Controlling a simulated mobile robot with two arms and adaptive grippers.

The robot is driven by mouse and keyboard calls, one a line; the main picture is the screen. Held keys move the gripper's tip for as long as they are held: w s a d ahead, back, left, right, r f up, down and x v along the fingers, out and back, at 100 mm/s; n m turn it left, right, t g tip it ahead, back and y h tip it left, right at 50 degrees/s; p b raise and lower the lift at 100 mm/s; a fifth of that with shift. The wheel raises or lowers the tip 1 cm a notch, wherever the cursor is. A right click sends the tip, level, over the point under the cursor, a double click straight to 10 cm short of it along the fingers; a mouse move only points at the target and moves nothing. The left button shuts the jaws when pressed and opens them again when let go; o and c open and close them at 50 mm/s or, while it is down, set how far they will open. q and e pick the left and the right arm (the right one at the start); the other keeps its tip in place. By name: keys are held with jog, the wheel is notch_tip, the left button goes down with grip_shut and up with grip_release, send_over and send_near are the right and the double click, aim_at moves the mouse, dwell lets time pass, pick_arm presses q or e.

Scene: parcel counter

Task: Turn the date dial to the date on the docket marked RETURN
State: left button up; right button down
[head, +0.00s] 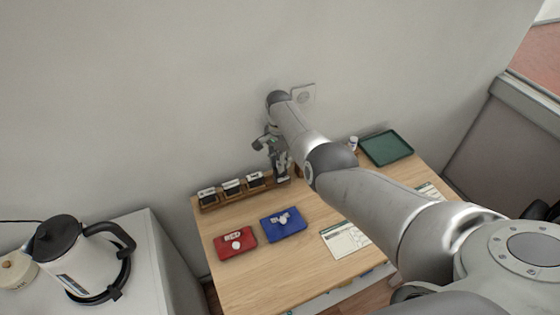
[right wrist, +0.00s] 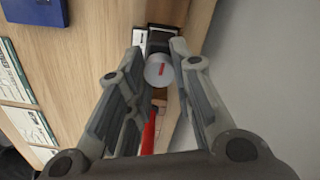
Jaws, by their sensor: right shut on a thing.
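My right gripper (head: 279,167) is at the back of the wooden table, by the right end of the stamp rack. In the right wrist view its fingers (right wrist: 160,66) are closed on the sides of a pale round knob with a red mark, which I take for the date dial (right wrist: 158,76). The dial's date cannot be read, and the gripper hides it in the head view. One docket (head: 346,238) lies on the table's front right; another (head: 430,192) is partly behind my arm. Their print is too small to tell which says RETURN. My left gripper is not in view.
A wooden rack (head: 207,207) holds three black stamps with white labels. A red pad (head: 222,247) and a blue pad (head: 273,235) lie in front. A green tray (head: 386,148) is at the back right. A kettle (head: 85,255) stands on a white counter at left.

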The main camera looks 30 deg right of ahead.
jog(key=shift+m, duration=2.3)
jog(key=c, duration=1.2)
grip_release()
notch_tip(320, 180, up, 12)
jog(key=shift+w, duration=0.15)
jog(key=shift+f, duration=0.1)
